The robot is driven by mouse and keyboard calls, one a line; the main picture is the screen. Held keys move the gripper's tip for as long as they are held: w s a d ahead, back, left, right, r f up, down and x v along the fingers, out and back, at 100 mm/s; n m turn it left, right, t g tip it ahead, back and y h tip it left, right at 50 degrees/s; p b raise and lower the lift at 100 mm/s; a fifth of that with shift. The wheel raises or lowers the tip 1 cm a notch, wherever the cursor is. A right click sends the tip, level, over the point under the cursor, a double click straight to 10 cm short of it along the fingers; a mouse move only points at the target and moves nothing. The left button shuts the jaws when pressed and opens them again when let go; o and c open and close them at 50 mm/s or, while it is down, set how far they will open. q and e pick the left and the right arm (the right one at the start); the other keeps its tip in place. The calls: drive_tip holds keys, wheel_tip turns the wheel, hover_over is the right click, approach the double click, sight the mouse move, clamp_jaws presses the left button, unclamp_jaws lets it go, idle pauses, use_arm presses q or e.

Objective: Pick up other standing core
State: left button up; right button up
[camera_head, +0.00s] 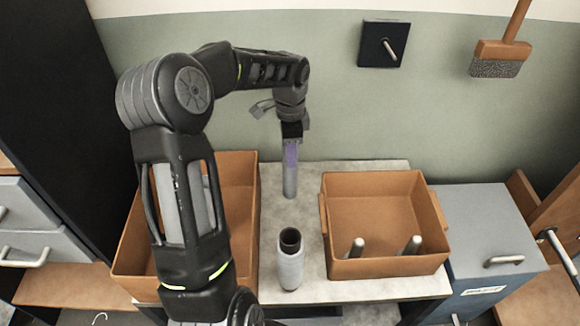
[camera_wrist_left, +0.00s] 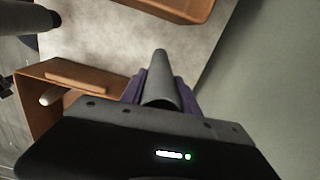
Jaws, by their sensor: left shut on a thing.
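My left gripper (camera_head: 291,150) is shut on a grey core (camera_head: 290,183), a slim tube held upright near the back of the table. In the left wrist view the same core (camera_wrist_left: 161,82) sits between the purple fingers (camera_wrist_left: 131,90). A second grey core (camera_head: 290,262) stands upright on the table nearer the front, with its dark open top facing up. It seems to show also at the upper left of the left wrist view (camera_wrist_left: 22,24). The held core is behind it and apart from it. Whether the held core's lower end touches the table is unclear. My right gripper is not in view.
An orange-brown box (camera_head: 432,222) at the right holds two pale upright rods (camera_head: 356,247). A larger box (camera_head: 236,158) at the left is partly hidden by my left arm. The pale tabletop (camera_head: 300,215) between the boxes is free around the standing core. A wall rises behind.

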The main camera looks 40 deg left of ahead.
use_arm(q)
clamp_jaws()
drive_tip(key=shift+r, duration=0.15)
wheel_tip(320, 180, up, 10)
idle(0.7)
idle(0.4)
drive_tip(key=shift+o, duration=1.6)
unclamp_jaws()
clamp_jaws()
